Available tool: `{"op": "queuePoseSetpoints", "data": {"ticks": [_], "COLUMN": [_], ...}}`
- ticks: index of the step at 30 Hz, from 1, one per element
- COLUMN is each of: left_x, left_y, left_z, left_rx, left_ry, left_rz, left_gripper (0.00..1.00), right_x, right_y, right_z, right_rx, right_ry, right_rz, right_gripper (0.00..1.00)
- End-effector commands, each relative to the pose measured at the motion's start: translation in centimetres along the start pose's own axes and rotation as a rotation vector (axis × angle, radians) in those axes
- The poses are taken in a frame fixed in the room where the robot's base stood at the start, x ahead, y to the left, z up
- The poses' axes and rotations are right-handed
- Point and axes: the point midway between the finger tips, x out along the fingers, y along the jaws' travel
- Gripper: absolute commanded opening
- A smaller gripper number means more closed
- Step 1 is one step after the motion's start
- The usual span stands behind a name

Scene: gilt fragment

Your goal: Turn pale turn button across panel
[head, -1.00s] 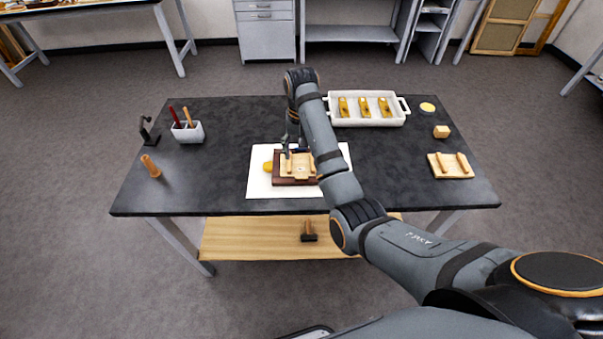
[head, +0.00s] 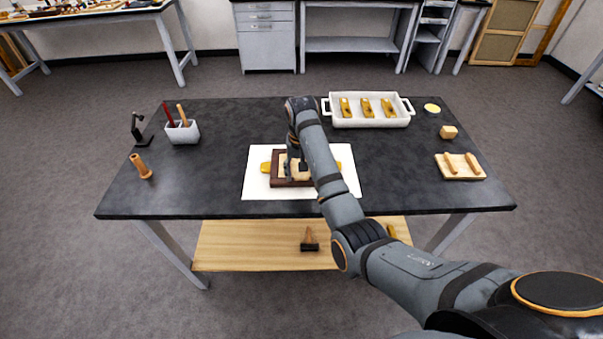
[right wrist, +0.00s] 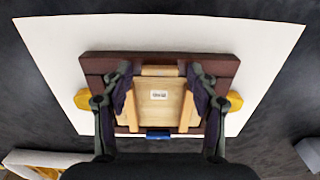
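A dark brown frame (right wrist: 228,66) lies on a white sheet; it also shows in the head view (head: 275,182). A light wood panel (right wrist: 160,113) with a small label and two side battens sits within it. A pale wooden strip (right wrist: 159,71) crosses the panel's far end; I cannot tell if it is the pale turn button. Yellow pieces stick out at the frame's left (right wrist: 83,99) and right (right wrist: 235,101). A blue piece (right wrist: 158,135) is at its near edge. My right gripper (right wrist: 160,100) is open, fingers spread either side of the panel. My left gripper is not in view.
The white sheet (head: 256,188) lies on the dark table (head: 210,180). A white tray (head: 370,122) with yellow tools stands at the back right. A second battened panel (head: 460,174) and a wooden cube (head: 448,132) are at the right. A tool pot (head: 184,134) is at the left.

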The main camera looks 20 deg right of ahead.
Motion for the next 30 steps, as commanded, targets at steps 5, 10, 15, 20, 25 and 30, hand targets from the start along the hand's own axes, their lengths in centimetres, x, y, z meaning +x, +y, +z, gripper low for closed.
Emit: {"op": "queuePoseSetpoints", "data": {"ticks": [5, 10, 15, 20, 25, 30], "left_x": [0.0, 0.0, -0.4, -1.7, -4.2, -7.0], "left_y": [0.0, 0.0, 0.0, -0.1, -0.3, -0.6], "left_z": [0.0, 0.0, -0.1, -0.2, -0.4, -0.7], "left_rx": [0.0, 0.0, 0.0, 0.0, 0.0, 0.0], "left_ry": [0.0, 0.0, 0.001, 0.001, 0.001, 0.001], "left_rz": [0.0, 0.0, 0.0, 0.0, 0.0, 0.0], "left_gripper": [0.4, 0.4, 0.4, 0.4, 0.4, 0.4], "right_x": [0.0, 0.0, -0.2, -0.5, -0.8, -0.9], "right_y": [0.0, 0.0, 0.0, 0.0, 0.0, 0.1], "right_z": [0.0, 0.0, 0.0, 0.0, 0.1, 0.1], "right_rx": [0.0, 0.0, -0.011, -0.059, -0.165, -0.317], "right_ry": [0.0, 0.0, 0.0, -0.002, -0.003, -0.004], "right_rz": [0.0, 0.0, 0.0, 0.0, 0.0, 0.0], "right_gripper": [0.3, 0.1, 0.09, 0.09, 0.09, 0.09]}}
